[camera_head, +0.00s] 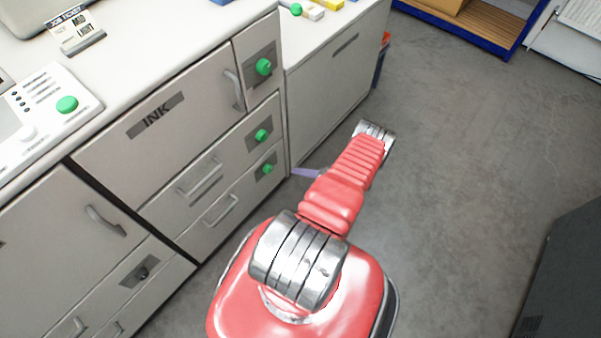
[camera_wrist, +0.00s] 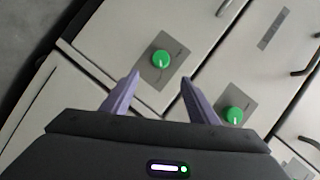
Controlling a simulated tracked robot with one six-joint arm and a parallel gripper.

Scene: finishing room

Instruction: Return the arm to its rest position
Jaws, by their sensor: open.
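My red arm (camera_head: 340,190) reaches forward and up in the head view, toward the cabinet side. My gripper (camera_wrist: 158,95) shows in the wrist view with its two purple fingers apart and nothing between them. One purple finger also shows in the head view beside the cabinet corner, partly hidden by my arm. The fingers point toward the cabinet front with a green knob (camera_wrist: 161,63) beyond them. A second green knob (camera_wrist: 234,115) appears to the right of the right finger. I cannot tell the exact distance to the cabinet.
Grey cabinets (camera_head: 120,150) with an INK label, handles and several green knobs stand along the left. A job ticket (camera_head: 75,30) and a control panel (camera_head: 45,115) are on the counter. Open grey floor (camera_head: 460,170) lies to the right. A dark box (camera_head: 570,270) stands at lower right.

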